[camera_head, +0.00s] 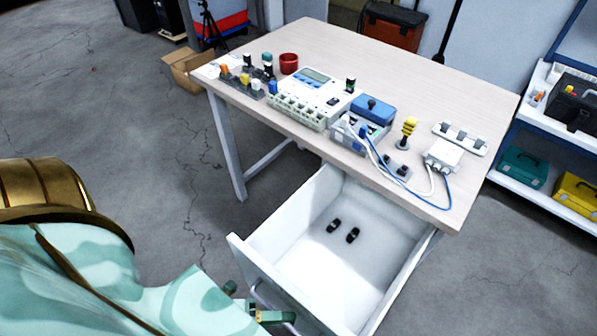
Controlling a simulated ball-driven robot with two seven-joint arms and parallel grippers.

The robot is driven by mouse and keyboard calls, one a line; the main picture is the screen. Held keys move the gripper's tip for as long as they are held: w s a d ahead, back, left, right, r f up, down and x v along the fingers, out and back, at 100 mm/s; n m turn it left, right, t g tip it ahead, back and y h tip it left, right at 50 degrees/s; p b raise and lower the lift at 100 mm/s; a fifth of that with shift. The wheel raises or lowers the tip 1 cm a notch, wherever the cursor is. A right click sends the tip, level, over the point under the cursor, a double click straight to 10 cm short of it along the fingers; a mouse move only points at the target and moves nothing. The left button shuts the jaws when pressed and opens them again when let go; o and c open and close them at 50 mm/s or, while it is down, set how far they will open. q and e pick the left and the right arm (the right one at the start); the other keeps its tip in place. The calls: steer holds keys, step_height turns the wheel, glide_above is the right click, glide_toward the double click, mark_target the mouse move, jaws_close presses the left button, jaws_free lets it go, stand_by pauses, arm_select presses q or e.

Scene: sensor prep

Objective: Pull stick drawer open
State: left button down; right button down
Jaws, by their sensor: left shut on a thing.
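The white drawer (292,217) under the table is pulled out, and its inside shows from above. My left gripper (258,303) is at the outer face of the drawer front, low in the picture, shut on the drawer handle (262,289). The green arm hides part of the grip, and the lower end of the drawer front is cut off by the picture edge. My right gripper is out of view.
The table (400,62) holds a device with a display (314,86), a blue-lidded box (372,110), a yellow stacked part (407,132), a white cabled box (443,154) and a red cup (289,63). A cardboard box (187,74) stands on the floor. Shelves stand at right.

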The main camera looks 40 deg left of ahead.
arm_select(q)
steer(key=shift+s+a, duration=0.1)
steer(key=shift+s, duration=1.6)
steer(key=c, duration=1.8)
jaws_free()
steer(key=p+v, duration=0.1)
steer(key=v, duration=1.5)
steer(key=shift+s, duration=0.15)
